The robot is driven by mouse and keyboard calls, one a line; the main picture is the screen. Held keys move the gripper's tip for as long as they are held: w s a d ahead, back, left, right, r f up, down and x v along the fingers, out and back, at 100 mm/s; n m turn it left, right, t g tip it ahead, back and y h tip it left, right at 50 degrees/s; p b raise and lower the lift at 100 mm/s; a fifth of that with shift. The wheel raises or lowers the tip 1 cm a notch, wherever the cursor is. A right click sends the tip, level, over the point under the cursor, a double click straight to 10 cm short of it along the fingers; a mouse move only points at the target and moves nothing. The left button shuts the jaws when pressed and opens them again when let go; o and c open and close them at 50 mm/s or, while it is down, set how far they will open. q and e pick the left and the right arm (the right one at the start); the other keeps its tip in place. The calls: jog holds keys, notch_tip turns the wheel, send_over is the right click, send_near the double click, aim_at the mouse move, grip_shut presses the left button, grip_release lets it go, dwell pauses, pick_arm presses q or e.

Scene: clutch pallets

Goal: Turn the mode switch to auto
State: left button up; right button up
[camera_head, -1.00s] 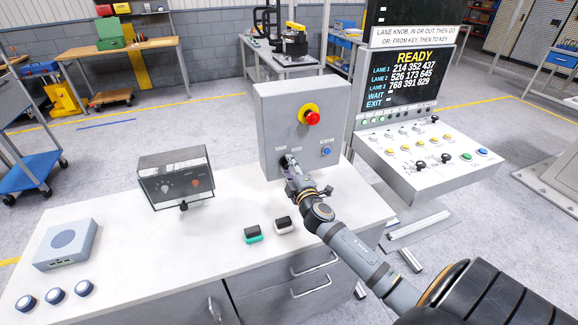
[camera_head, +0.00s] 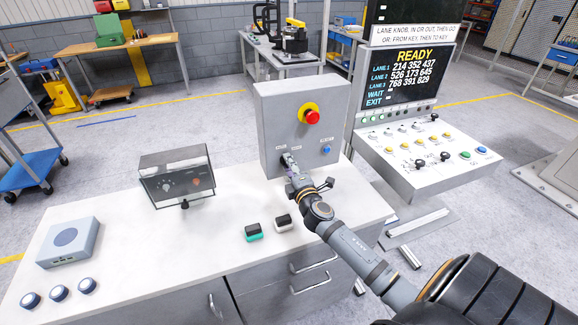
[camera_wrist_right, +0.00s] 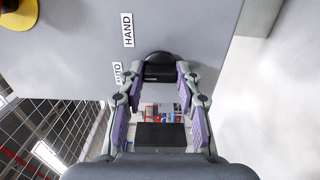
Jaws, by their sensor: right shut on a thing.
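The mode switch is a black knob (camera_wrist_right: 160,58) on the front of the grey control box (camera_head: 270,110). In the right wrist view it sits at the top centre, between my fingertips. A "HAND" label (camera_wrist_right: 127,29) and an "AUTO" label (camera_wrist_right: 118,73) are beside it on the panel. My right gripper (camera_wrist_right: 161,76) is shut on the knob, with purple-padded fingers on either side. In the head view my right gripper (camera_head: 288,161) is at the box's lower front and hides most of the knob, so its pointing direction is unclear. My left gripper is out of view.
On the box are a red emergency stop (camera_head: 311,117) and a blue button (camera_head: 326,150). A small guarded panel (camera_head: 176,178) stands left on the white bench (camera_head: 150,255). Two small rocker switches (camera_head: 254,232) (camera_head: 283,223) lie in front. A console (camera_head: 425,150) stands right.

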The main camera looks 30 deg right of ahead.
jog(key=shift+r, duration=0.1)
jog(key=o, duration=1.2)
jog(key=shift+w, duration=0.1)
jog(key=shift+c, duration=0.2)
jog(key=v, duration=1.2)
